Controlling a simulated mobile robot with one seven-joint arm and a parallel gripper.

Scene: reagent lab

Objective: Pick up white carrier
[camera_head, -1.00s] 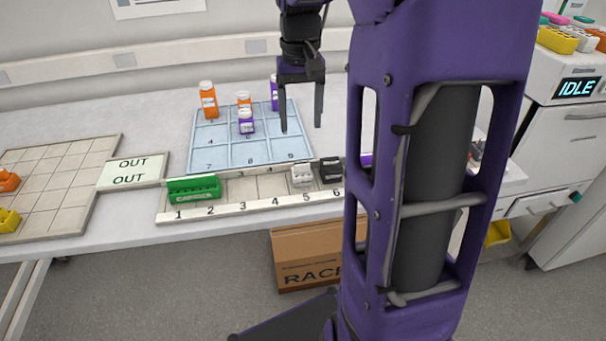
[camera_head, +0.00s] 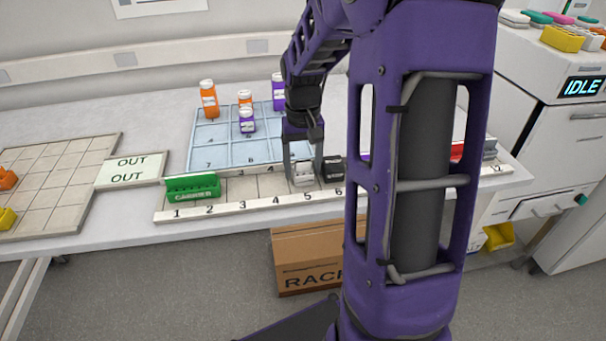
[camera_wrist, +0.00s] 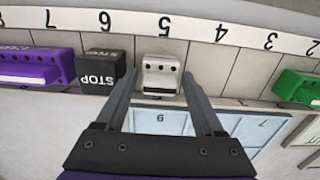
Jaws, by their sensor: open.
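The white carrier (camera_head: 302,173) sits in slot 5 of the numbered rail. In the wrist view the white carrier (camera_wrist: 160,75) lies ahead, between the lines of my two fingers. My gripper (camera_head: 305,172) points down at the carrier. In the wrist view my gripper (camera_wrist: 163,88) is open, with one finger on each side of the carrier. Whether the fingers touch it cannot be told. Part of the carrier's back is hidden by the fingers in the head view.
A black STOP block (camera_head: 332,170) stands close beside the white carrier in slot 6, with a purple carrier (camera_wrist: 35,67) beyond it. A green carrier (camera_head: 192,186) sits over slots 1 and 2. Slots 3 and 4 are empty. Bottles stand on the blue grid mat (camera_head: 208,158) behind.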

